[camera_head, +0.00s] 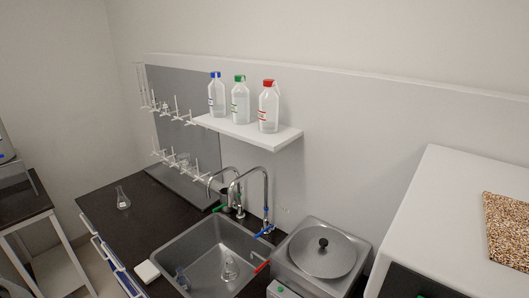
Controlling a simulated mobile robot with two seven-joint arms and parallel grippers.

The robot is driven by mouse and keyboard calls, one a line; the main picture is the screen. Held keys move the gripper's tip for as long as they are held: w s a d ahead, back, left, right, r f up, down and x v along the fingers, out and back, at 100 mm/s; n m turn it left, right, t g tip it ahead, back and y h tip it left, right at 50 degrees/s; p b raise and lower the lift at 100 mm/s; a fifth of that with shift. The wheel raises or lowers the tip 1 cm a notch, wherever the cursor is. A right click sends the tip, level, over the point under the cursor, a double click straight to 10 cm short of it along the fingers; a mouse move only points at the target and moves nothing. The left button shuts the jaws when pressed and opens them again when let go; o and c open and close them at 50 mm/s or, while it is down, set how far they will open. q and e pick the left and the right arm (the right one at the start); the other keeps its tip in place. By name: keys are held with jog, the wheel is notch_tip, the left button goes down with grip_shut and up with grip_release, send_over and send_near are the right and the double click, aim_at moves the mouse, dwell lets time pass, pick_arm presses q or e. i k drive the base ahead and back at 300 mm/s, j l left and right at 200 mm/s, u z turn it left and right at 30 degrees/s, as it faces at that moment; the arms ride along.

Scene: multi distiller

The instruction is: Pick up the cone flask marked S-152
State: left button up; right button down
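A clear cone flask (123,200) stands upright on the dark counter at the left. Another clear flask-shaped vessel (230,268) is inside the metal sink. A small clear glass vessel (181,278) is at the sink's left side; its exact shape is hard to tell. No marking such as S-152 can be read on any of them. Neither of my grippers shows in the head view.
The sink (183,239) has curved taps behind it. A white block (147,271) lies on the counter left of it. A metal unit with a round lid (321,257) stands right. A wall shelf (250,131) holds three bottles beside a pegged drying rack (186,125).

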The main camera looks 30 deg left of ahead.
aim_at(123, 202)
jog(key=u, duration=2)
